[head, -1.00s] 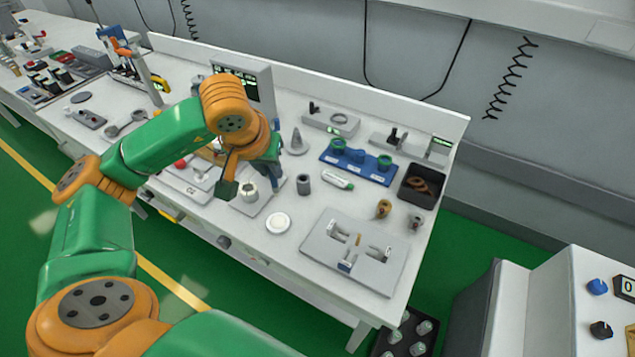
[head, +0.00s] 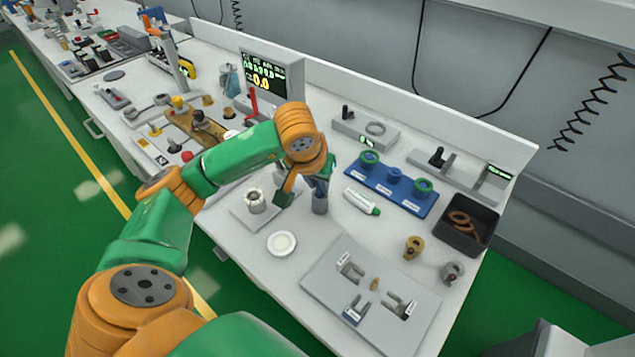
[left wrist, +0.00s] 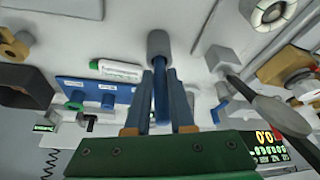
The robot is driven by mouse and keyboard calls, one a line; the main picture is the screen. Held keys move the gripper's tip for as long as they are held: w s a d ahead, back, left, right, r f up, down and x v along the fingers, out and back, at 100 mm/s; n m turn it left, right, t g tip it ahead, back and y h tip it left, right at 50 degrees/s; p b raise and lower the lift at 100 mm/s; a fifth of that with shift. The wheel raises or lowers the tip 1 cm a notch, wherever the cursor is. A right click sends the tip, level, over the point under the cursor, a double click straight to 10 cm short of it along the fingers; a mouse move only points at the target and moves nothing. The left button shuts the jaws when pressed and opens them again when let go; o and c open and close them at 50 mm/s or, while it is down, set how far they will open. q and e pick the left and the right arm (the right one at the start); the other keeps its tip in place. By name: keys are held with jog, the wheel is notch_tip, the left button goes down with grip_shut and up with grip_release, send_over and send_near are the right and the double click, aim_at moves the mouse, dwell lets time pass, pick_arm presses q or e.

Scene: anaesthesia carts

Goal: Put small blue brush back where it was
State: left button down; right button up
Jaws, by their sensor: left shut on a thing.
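My left gripper (head: 319,188) is over the small grey cup (head: 320,205) on the white bench. In the left wrist view, its two blue fingers (left wrist: 167,100) are shut on the small blue brush (left wrist: 160,98), seen as a slim dark-blue shaft. The shaft points at the grey cup (left wrist: 159,44) and meets its outline. I cannot tell whether the brush's end is inside the cup or just above it. In the head view the fingers and wrist hide most of the brush. My right gripper is not in view.
Left of the cup stands a plate with a white ring-shaped part (head: 255,200). A white-and-green tube (head: 362,201) lies close on the right, before a blue rack (head: 408,197). A white round dish (head: 282,243) and a grey fixture plate (head: 330,279) are nearer.

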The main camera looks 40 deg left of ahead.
pick_arm(q)
jog(key=shift+s+f, duration=0.1)
jog(key=shift+f, duration=0.05)
jog(key=c, duration=1.1)
grip_release()
jog(key=o, duration=0.3)
jog(key=shift+o, duration=0.2)
jog(key=shift+r, duration=0.35)
jog(key=p+v, duration=0.2)
jog(key=v, duration=0.9)
jog(key=shift+s+r, duration=0.25)
jog(key=shift+r, duration=0.1)
